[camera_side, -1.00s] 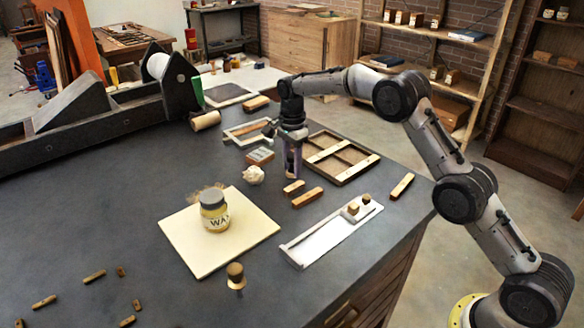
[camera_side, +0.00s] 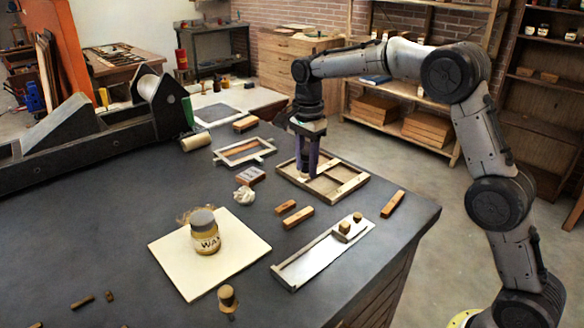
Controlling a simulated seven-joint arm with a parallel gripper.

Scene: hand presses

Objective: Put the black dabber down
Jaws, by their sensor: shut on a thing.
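My gripper (camera_side: 306,174) points straight down, with its purple fingers over the left part of a wooden frame (camera_side: 348,188) with crossbars. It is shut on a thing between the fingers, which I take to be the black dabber. The fingers hide most of it, so its shape does not show clearly. I cannot tell whether its lower end touches the table or the frame.
Small wooden blocks (camera_side: 298,217), a white crumpled ball (camera_side: 244,195) and a metal tray (camera_side: 312,259) lie nearby. A smaller frame (camera_side: 244,151) lies behind.

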